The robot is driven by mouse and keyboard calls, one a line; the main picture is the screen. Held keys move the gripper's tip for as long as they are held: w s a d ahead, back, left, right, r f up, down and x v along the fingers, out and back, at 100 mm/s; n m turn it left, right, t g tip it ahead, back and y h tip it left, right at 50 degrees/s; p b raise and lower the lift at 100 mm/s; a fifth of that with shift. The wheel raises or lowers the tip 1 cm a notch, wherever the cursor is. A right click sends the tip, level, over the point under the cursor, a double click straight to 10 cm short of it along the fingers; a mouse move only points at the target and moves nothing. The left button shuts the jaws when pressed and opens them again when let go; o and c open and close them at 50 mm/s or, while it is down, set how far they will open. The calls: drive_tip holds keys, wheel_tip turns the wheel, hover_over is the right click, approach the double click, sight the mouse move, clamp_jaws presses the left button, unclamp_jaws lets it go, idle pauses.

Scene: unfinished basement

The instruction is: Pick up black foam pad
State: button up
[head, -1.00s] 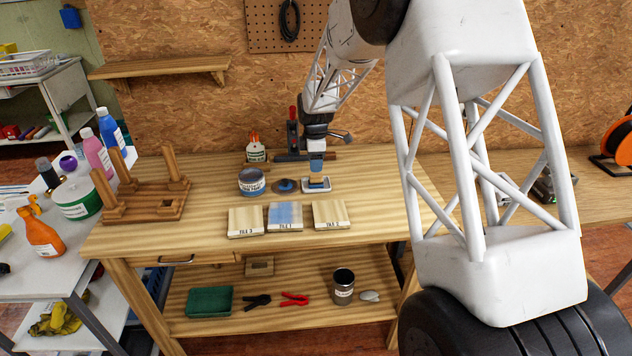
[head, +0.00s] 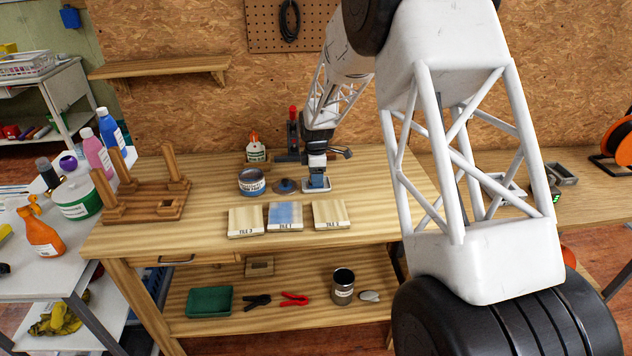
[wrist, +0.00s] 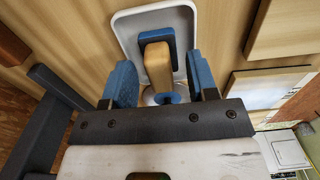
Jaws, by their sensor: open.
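The foam pad (wrist: 152,37) is a dark block with blue on it and a pale wooden handle (wrist: 158,68). It sits in a white tray (wrist: 125,31), seen in the wrist view. The tray also shows on the workbench in the head view (head: 327,188). My gripper (wrist: 163,84) is open, its two blue fingers on either side of the handle, with gaps between. In the head view my gripper (head: 317,181) is low over the tray and hides most of the pad.
A paint can (head: 251,183) and a round lid (head: 286,186) stand left of the tray. Three tiles (head: 285,215) lie in front, the middle one painted blue. A glue bottle (head: 255,150) and a red-handled tool (head: 293,130) are behind. A wooden rack (head: 145,203) stands at the left.

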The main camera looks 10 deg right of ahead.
drive_tip(key=shift+f, duration=0.4)
drive_tip(key=c, duration=0.8)
drive_tip(key=shift+r, duration=0.1)
drive_tip(key=shift+r, duration=0.7)
wheel_tip(320, 180, up, 2)
drive_tip(key=shift+r, duration=0.1)
drive_tip(key=s, duration=0.5)
drive_tip(key=s+d, duration=0.1)
drive_tip(key=s, duration=0.4)
drive_tip(key=s+r, duration=0.1)
drive_tip(key=s, duration=0.5)
drive_tip(key=shift+d+r, duration=0.1)
drive_tip(key=shift+d, duration=0.2)
